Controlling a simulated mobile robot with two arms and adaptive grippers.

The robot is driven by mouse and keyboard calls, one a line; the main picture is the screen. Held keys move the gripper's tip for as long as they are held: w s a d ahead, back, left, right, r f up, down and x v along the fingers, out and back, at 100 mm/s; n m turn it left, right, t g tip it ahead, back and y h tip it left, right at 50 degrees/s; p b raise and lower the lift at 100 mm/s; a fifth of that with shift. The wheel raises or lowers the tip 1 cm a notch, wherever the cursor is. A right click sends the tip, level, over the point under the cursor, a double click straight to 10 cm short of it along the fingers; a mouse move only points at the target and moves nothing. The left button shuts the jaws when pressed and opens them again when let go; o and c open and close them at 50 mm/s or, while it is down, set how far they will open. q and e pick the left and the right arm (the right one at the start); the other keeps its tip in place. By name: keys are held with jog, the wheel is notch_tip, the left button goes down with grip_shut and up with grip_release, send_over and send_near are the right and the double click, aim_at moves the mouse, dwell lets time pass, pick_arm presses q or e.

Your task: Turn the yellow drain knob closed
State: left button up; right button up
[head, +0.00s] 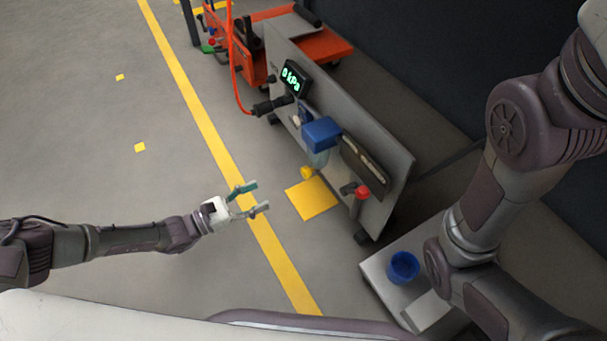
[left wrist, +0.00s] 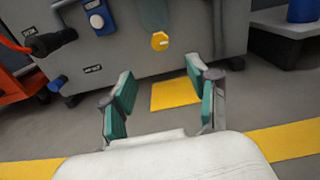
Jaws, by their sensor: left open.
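The yellow drain knob (head: 307,173) is at the bottom of the clear bowl under a blue housing (head: 322,133) on the grey panel. It also shows in the left wrist view (left wrist: 160,41), upper middle, facing the camera with a pale mark on it. My left gripper (head: 256,198) is open and empty, left of the knob and apart from it in the head view. In the left wrist view its two green-padded fingers (left wrist: 158,82) are spread below the knob. My right arm fills the right side of the head view; its gripper is not seen.
The panel (head: 380,145) carries a display (head: 292,81) reading 0 kPa, a black coupling (head: 272,105) with an orange hose, and a red knob (head: 362,192). A blue cup (head: 403,267) stands on a grey platform (head: 376,275). The floor around the yellow square (head: 312,203) is clear.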

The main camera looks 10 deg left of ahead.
aim_at(302, 175)
pick_arm(q)
jog(key=b+x, duration=0.5)
jog(key=x, duration=0.6)
jog(key=shift+d+f, duration=0.1)
jog(key=shift+f, duration=0.05)
jog(key=shift+w+d, duration=0.4)
jog(key=shift+d, duration=0.1)
grip_shut()
